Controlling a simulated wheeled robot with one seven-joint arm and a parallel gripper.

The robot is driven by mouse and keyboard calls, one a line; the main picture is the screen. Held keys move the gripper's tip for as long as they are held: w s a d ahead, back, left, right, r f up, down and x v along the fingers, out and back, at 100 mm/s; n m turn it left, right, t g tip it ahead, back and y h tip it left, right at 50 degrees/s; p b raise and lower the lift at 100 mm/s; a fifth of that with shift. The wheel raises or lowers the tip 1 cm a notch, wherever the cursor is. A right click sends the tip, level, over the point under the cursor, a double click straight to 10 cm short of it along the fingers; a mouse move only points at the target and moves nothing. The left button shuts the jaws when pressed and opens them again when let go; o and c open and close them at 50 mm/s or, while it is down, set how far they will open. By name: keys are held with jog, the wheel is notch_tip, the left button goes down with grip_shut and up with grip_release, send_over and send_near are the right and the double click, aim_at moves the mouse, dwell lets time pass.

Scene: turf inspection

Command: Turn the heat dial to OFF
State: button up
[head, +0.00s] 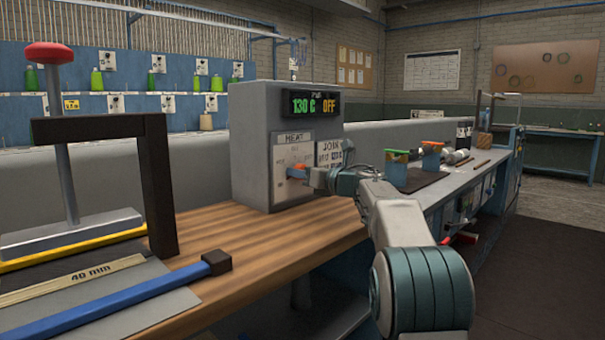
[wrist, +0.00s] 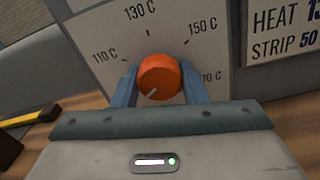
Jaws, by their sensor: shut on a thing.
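The heat dial (wrist: 160,77) is a round orange knob on a white scale plate in the wrist view. Its white mark points to the lower left, below the 110 C label. Labels 110 C, 130 C and 150 C show, and 170 C is partly covered. No OFF label shows; my gripper covers the plate below the dial. My gripper (wrist: 159,72) is shut on the dial, one blue finger on each side. In the head view, my gripper (head: 299,170) is at the HEAT panel of the grey control box (head: 250,150), whose display (head: 314,104) reads 130 C in green and OFF in orange.
A press with a red knob (head: 48,54) and a blue bar (head: 130,297) are on the left. Wooden bench top (head: 270,235) lies bare before the box.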

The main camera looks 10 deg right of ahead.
jog(key=shift+d+r, duration=0.1)
jog(key=shift+r, duration=0.2)
jog(key=o, duration=1)
jog(key=shift+f, duration=0.15)
jog(key=p+v, duration=0.1)
jog(key=v, duration=1.2)
jog(key=shift+s+d, duration=0.25)
jog(key=shift+s, duration=0.05)
